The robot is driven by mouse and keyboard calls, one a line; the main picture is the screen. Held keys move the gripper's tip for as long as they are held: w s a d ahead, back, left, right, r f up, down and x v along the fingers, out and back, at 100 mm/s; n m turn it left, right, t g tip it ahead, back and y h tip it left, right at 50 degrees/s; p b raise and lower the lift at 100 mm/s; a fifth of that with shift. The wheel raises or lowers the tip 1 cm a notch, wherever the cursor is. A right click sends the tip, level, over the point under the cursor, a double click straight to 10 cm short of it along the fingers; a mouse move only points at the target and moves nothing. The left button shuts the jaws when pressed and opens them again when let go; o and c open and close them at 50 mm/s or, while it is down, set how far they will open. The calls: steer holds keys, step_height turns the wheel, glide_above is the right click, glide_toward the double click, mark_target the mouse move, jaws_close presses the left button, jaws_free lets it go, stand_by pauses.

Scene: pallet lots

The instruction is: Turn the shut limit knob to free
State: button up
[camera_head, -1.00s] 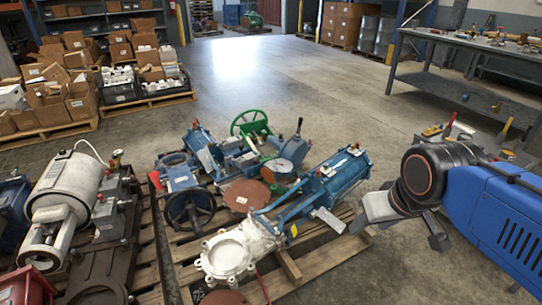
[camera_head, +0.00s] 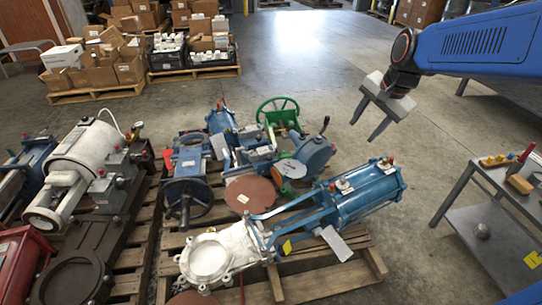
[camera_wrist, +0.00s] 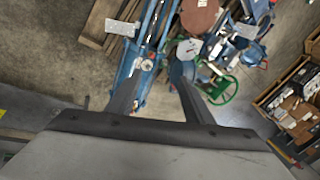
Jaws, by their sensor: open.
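A blue valve actuator cylinder (camera_head: 362,196) lies on the pallet, joined by a blue yoke to a white valve body (camera_head: 212,258). Small fittings with pale plates and red tops (camera_head: 342,184) sit on its upper side; I cannot read any marking that tells which is the shut limit knob. My gripper (camera_head: 362,131) is open and empty, in the air above and beyond the cylinder, fingers pointing down. In the wrist view, a small round knob on a pale disc (camera_wrist: 147,65) shows on the blue actuator between my gripper's fingertips (camera_wrist: 157,70), well below them.
A green handwheel (camera_head: 278,112) and other blue valves stand behind on the same pallet (camera_head: 322,282). A second pallet with a white actuator (camera_head: 80,160) is at left. A grey metal cart (camera_head: 470,205) stands at right.

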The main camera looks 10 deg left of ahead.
steer(key=w+a+f+m, duration=0.2)
steer(key=w+a, duration=0.1)
steer(key=w, duration=0.3)
steer(key=w+a+f+m, duration=0.2)
steer(key=w+a, duration=0.1)
steer(key=w, duration=0.3)
steer(key=m+g+y, duration=0.2)
steer(key=m, duration=0.9)
glide_above(270, 156)
steer(key=s+d, duration=0.4)
steer(key=d, duration=0.2)
step_height(270, 156, down, 27)
steer(key=x, duration=1.6)
steer(key=shift+w+a+f, duration=0.1)
steer(key=shift+w+f, duration=0.2)
steer(key=shift+w, duration=0.1)
steer(key=c, duration=1)
